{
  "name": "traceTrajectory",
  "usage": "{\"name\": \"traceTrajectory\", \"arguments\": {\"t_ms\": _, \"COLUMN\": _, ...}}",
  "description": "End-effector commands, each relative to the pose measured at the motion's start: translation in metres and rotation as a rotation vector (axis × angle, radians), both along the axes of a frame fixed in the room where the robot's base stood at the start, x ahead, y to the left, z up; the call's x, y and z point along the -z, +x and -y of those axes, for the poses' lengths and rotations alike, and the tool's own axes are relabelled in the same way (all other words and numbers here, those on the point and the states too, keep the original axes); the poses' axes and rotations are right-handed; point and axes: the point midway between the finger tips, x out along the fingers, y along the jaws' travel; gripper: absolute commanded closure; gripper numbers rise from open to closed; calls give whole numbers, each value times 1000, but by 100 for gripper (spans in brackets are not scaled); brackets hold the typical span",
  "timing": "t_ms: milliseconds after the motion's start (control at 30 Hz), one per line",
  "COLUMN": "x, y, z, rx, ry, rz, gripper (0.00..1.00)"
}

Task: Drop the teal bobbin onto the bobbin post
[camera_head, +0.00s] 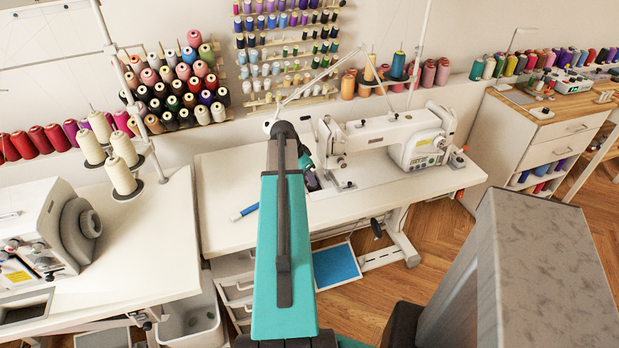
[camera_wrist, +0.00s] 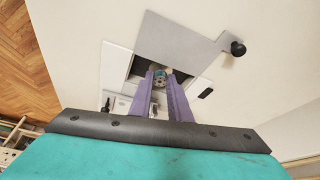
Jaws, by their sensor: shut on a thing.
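My gripper (camera_wrist: 160,88) is shut on a small teal bobbin (camera_wrist: 160,74), held between the tips of its two purple fingers. In the wrist view the bobbin shows in line with a dark opening (camera_wrist: 145,70) in the white sewing table; I cannot tell its height above it. In the head view my arm hides most of my gripper and the bobbin; a purple finger (camera_head: 310,179) shows beside the sewing machine (camera_head: 385,135). I cannot make out the bobbin post in either view.
A pale metal plate (camera_wrist: 182,40) with a black knob (camera_wrist: 238,48) lies beside the opening. A blue pen-like thing (camera_head: 244,212) lies on the white sewing table (camera_head: 225,180). Thread spools (camera_head: 180,85) stand on the racks behind.

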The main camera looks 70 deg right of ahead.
Motion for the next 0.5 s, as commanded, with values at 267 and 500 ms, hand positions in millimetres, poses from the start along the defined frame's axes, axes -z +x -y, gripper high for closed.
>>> {"name": "traceTrajectory", "arguments": {"t_ms": 267, "x": 3, "y": 0, "z": 0, "rx": 0, "ry": 0, "rz": 0, "gripper": 100}}
{"name": "traceTrajectory", "arguments": {"t_ms": 500, "x": 5, "y": 0, "z": 0, "rx": 0, "ry": 0, "rz": 0, "gripper": 100}}
